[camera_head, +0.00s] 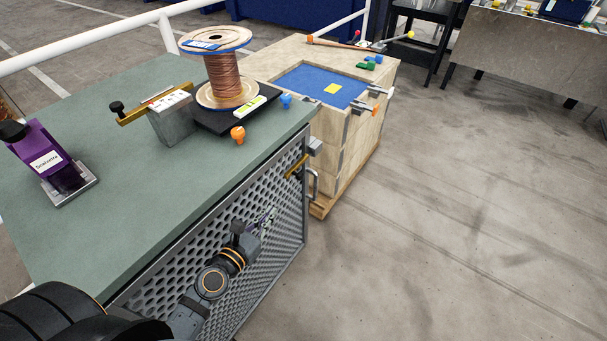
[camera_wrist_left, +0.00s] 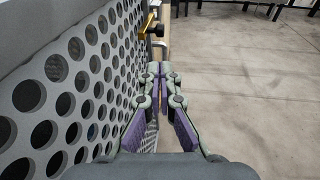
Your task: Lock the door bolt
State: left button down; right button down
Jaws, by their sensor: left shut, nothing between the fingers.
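The brass door bolt (camera_head: 296,167) is at the upper far corner of the perforated metal door (camera_head: 205,260), near a grey block (camera_head: 315,147) at the door's edge. My left gripper (camera_head: 272,214) is in front of the door, short of the bolt and lower. In the left wrist view its purple-padded fingers (camera_wrist_left: 160,72) are together and empty. My right gripper is not in view.
A metal handle (camera_head: 313,186) sticks out beside the bolt. The green-topped cabinet (camera_head: 90,115) carries a copper wire spool (camera_head: 222,78) and a purple device (camera_head: 47,160). A wooden crate (camera_head: 345,150) stands behind. The floor at right is free.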

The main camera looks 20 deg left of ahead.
pick_arm(q)
jog(key=p, duration=0.1)
send_near(298, 179)
jog(key=x, duration=0.7)
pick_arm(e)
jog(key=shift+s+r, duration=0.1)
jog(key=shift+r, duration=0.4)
pick_arm(q)
jog(key=w, duration=0.1)
jog(key=w+d, duration=0.1)
jog(key=w, duration=0.1)
jog(key=w+d, duration=0.1)
jog(key=w, duration=0.1)
jog(key=shift+w+r+p, duration=0.15)
jog(key=shift+w+p, duration=0.1)
jog(key=shift+p, duration=0.05)
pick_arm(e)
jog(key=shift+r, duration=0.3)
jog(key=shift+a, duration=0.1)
